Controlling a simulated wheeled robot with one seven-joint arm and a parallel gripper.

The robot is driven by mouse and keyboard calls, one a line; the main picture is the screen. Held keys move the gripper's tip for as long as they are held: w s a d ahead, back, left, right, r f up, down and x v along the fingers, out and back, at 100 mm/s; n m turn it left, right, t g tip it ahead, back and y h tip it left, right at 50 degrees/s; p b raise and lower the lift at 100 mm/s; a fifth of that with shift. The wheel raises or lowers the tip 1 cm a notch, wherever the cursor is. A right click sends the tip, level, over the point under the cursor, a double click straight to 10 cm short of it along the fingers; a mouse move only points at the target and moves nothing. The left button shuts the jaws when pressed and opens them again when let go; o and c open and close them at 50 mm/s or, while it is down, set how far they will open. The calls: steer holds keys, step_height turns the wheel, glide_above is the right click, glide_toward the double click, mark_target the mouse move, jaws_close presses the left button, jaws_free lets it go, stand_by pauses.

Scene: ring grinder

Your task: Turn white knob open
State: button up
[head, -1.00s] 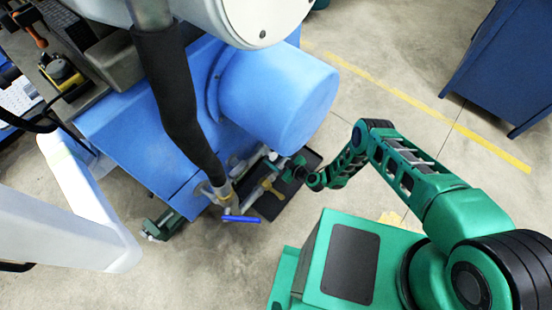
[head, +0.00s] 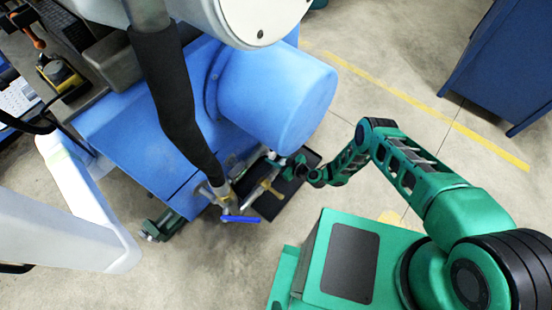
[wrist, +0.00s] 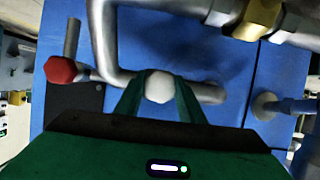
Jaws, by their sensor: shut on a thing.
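The white knob (wrist: 159,87) shows in the middle of the wrist view, in front of a bent metal pipe. My gripper (wrist: 159,92) has its two green fingers on either side of the knob and is shut on it. In the head view my gripper (head: 291,164) reaches in low beside the blue machine, among the pipes. The knob itself is too small and hidden to make out in the head view.
A red knob (wrist: 60,70) is to the left and a brass fitting (wrist: 258,18) is at the upper right. In the head view a blue lever (head: 240,219) and a black hose (head: 172,105) are left of my gripper. A blue cylinder (head: 278,95) is above it.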

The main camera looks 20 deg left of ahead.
steer(key=shift+s+a+r+m+g+y, duration=0.15)
steer(key=shift+m+g+y, duration=0.2)
steer(key=shift+m, duration=0.3)
steer(key=shift+s+a+f+m+g+y, duration=0.1)
steer(key=shift+m+g+y, duration=0.05)
steer(key=shift+m+g, duration=0.4)
steer(key=shift+r, duration=0.1)
steer(key=o, duration=1)
steer(key=shift+o, duration=0.2)
steer(key=shift+w+d, duration=0.1)
steer(key=shift+d, duration=0.15)
steer(key=v, duration=1)
steer(key=shift+d, duration=0.15)
